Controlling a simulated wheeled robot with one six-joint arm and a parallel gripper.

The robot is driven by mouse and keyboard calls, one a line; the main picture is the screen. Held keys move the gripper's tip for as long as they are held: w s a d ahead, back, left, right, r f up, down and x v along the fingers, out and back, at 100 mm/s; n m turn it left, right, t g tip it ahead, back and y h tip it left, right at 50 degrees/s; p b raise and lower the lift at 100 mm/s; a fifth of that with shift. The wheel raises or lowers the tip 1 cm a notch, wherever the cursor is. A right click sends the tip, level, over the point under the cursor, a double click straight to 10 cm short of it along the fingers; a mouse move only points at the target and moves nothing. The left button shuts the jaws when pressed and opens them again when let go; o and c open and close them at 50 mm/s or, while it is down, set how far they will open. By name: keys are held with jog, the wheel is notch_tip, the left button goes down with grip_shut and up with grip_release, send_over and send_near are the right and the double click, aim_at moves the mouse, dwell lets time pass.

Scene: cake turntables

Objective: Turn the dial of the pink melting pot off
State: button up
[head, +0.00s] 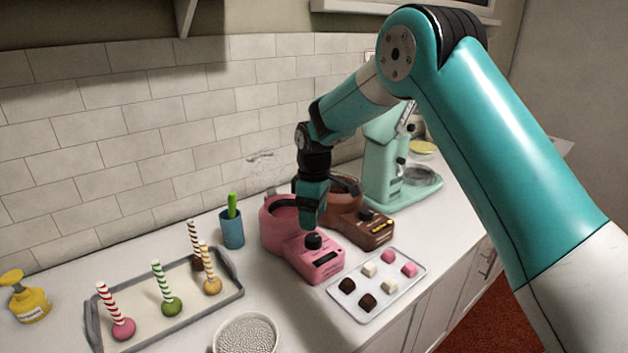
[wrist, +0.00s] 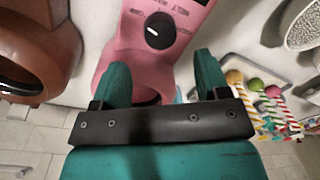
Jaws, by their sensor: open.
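The pink melting pot (head: 317,262) stands on the counter, its control panel facing the front right. Its black dial (head: 313,241) sits on top of the panel. In the wrist view the dial (wrist: 160,31) shows a short white mark, and the panel lettering around it is too small to read. My gripper (head: 311,222) points down just above the dial. In the wrist view my gripper (wrist: 160,68) is open, with its two teal fingers apart and nothing between them. The dial appears beyond the fingertips, roughly centred between them; I cannot tell if they touch the pot.
A brown melting pot (head: 369,235) stands close behind the pink one. A tray of chocolates (head: 388,301) lies at the front right, and a cake-pop tray (head: 233,292) at the left. A blue cup (head: 232,231), a bowl (head: 245,335) and a teal mixer (head: 384,160) are also near.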

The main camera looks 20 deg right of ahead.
aim_at(314, 235)
notch_tip(314, 235, up, 11)
jog(key=b, duration=0.1)
jog(key=shift+w+d+r, duration=0.2)
jog(key=shift+w+d, duration=0.05)
jog(key=shift+w, duration=0.05)
jog(key=s+a+m+y, duration=0.1)
jog(key=s+a, duration=0.3)
jog(key=s, duration=1.3)
jog(key=s+a+r+m+y, duration=0.1)
jog(key=s+a, duration=0.3)
jog(key=s, duration=1.4)
jog(key=shift+a+m+t+y, duration=0.35)
jog(key=shift+m+y, duration=0.25)
jog(key=shift+y, duration=0.2)
jog(key=shift+w+r, duration=0.1)
